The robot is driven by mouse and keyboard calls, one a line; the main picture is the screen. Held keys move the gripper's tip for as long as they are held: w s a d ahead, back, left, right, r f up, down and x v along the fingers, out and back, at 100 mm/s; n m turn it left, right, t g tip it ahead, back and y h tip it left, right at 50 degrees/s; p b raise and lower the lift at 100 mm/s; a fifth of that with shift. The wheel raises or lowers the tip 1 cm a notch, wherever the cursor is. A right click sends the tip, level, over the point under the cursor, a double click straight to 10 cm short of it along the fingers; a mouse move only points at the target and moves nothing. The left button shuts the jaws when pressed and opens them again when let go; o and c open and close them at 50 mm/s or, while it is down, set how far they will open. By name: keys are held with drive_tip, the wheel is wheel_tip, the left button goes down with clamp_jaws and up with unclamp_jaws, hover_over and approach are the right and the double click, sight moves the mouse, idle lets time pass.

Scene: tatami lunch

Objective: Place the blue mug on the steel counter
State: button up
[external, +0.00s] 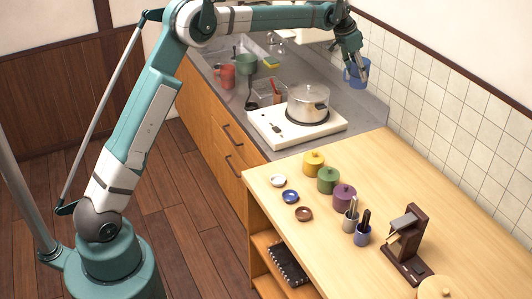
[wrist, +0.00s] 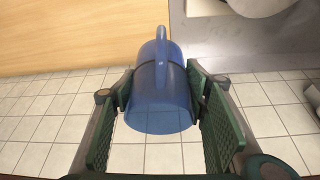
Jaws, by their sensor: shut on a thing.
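The blue mug (external: 358,73) is held up near the tiled wall, above the back right of the steel counter (external: 366,110). My gripper (external: 357,64) is shut on it. In the wrist view the mug (wrist: 158,100) sits between the two green finger pads, with its handle toward the top of the picture. The steel counter (wrist: 215,45) shows at the upper right of that view, apart from the mug. The mug's inside is not clearly visible.
A white stove (external: 268,128) with a steel pot (external: 308,102) stands on the counter. A red mug (external: 225,77), a green pot (external: 245,64) and a clear bin (external: 268,91) are further left. The wooden counter (external: 420,180) holds several jars. Bare steel lies between stove and wall.

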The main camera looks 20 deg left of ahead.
drive_tip(key=w+a+n, duration=0.1)
drive_tip(key=w+a, duration=0.4)
drive_tip(key=a, duration=0.5)
drive_tip(key=w+a+n+y, duration=0.15)
drive_tip(key=w+a, duration=0.25)
drive_tip(key=a, duration=0.6)
drive_tip(key=w+a+n, duration=0.1)
drive_tip(key=w+a, duration=0.4)
drive_tip(key=a, duration=0.5)
drive_tip(key=w+a+n+t, duration=0.1)
drive_tip(key=w+a+n, duration=0.1)
drive_tip(key=a, duration=1.4)
drive_tip(key=w+a+n, duration=0.2)
drive_tip(key=a, duration=1.4)
wheel_tip(320, 180, down, 18)
drive_tip(key=shift+y, duration=0.45)
wheel_tip(320, 180, down, 6)
drive_tip(key=shift+f, duration=0.15)
drive_tip(key=shift+f, duration=0.1)
drive_tip(key=shift+f, duration=1.75)
